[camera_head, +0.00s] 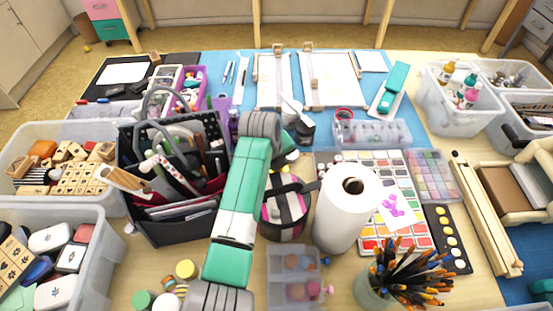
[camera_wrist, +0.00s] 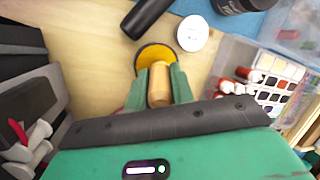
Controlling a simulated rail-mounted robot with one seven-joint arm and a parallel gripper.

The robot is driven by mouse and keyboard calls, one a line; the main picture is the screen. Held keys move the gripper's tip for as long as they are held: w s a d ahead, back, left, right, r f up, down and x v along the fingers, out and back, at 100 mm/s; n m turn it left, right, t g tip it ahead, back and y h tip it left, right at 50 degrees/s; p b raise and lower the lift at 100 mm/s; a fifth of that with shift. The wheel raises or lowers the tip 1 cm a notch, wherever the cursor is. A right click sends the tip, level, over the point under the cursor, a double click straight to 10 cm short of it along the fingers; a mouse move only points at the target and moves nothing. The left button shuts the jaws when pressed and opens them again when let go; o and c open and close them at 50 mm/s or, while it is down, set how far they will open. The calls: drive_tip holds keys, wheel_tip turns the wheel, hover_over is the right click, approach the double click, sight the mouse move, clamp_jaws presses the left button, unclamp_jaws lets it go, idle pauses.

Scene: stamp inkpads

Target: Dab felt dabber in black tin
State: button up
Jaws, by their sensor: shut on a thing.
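In the wrist view my gripper (camera_wrist: 160,75) has its two green fingers shut on the pale wooden handle of the felt dabber (camera_wrist: 160,88). Just past the fingertips is a round yellow-orange disc with a dark rim (camera_wrist: 152,54). The handle overlaps it in the picture; I cannot tell whether they touch, or whether the disc is a tin or part of the dabber. The dabber's felt end is hidden. A small white round piece (camera_wrist: 192,33) lies to the right. No tin is clearly recognisable as the black one. In the head view my arm hides the fingers.
A black caddy (camera_head: 165,225) stands left of my arm. A white paper roll (camera_head: 340,225) and a striped round container (camera_head: 286,212) stand to the right. A dark jar (camera_wrist: 236,5) and a black rod (camera_wrist: 147,16) are beyond my gripper. Paint pans (camera_head: 375,162) lie right.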

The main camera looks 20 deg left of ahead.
drive_tip(key=shift+r+p, duration=2.4)
drive_tip(key=shift+r, duration=0.7)
drive_tip(key=d+r+n+y+p, duration=0.1)
drive_tip(key=d+r+n+p, duration=0.3)
drive_tip(key=d+r+p, duration=0.4)
drive_tip(key=d+r+n+g+y+p, duration=0.15)
drive_tip(key=d+r+n+p, duration=0.25)
drive_tip(key=r+p, duration=0.5)
drive_tip(key=d+r+n+y+p, duration=0.1)
drive_tip(key=d+r+n+p, duration=0.4)
drive_tip(key=r, duration=0.6)
drive_tip(key=s+d+r+n+g+p, duration=0.1)
drive_tip(key=s+r+n+g+p, duration=0.1)
drive_tip(key=s+n+p, duration=0.4)
drive_tip(key=s+d+r+n+g+p, duration=0.2)
drive_tip(key=s+r+n+p, duration=0.2)
drive_tip(key=s+p, duration=0.6)
drive_tip(key=shift+s+r+n+p, duration=0.25)
drive_tip(key=shift+s+n+p, duration=0.05)
drive_tip(key=shift+n, duration=0.9)
